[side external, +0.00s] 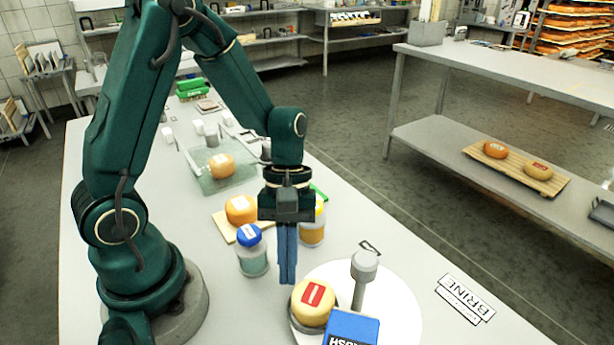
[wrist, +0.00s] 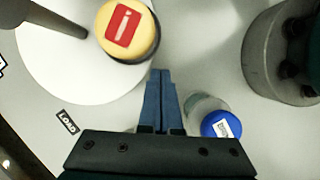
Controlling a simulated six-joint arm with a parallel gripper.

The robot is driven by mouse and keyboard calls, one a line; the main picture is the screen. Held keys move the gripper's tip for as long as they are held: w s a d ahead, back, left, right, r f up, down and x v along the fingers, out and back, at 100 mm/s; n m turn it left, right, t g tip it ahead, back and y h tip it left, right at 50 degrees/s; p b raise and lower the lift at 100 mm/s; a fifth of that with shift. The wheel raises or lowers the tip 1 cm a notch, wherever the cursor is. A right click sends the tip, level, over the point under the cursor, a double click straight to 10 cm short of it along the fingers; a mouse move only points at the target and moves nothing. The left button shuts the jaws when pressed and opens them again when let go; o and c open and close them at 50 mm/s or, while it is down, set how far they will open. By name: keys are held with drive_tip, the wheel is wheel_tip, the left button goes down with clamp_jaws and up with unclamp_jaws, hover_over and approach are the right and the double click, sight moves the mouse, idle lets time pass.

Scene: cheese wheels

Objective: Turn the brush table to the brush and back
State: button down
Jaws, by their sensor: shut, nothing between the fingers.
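The brush table is a white round disc (side external: 400,310) at the bottom of the side view; it also shows in the wrist view (wrist: 60,75). A yellow cheese wheel with a red label (side external: 313,303) sits on a dark round base near its edge, and shows in the wrist view (wrist: 128,30). A grey post with a round knob (side external: 363,275) stands up at the disc.
A blue-lidded jar (side external: 252,255) stands close left of my fingers, and a yellow jar (side external: 312,228) behind them. An orange cheese (side external: 241,209) lies on a board further back. A BRINE sign (side external: 466,298) lies right of the disc, with bare tabletop around it.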

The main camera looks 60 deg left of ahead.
drive_tip(key=shift+s+d, duration=0.45)
drive_tip(key=shift+s, duration=0.2)
drive_tip(key=shift+s+d, duration=0.4)
drive_tip(key=shift+s, duration=0.25)
drive_tip(key=shift+s+d, duration=1.2)
drive_tip(key=shift+d, duration=0.25)
drive_tip(key=shift+s+d, duration=0.3)
drive_tip(key=shift+d, duration=0.5)
drive_tip(key=shift+s+d, duration=0.3)
drive_tip(key=shift+d, duration=0.5)
drive_tip(key=shift+s+d, duration=0.15)
drive_tip(key=shift+d, duration=1.2)
drive_tip(key=shift+d+n, duration=0.6)
drive_tip(key=shift+d, duration=0.1)
drive_tip(key=shift+r+t, duration=0.1)
drive_tip(key=shift+t, duration=0.2)
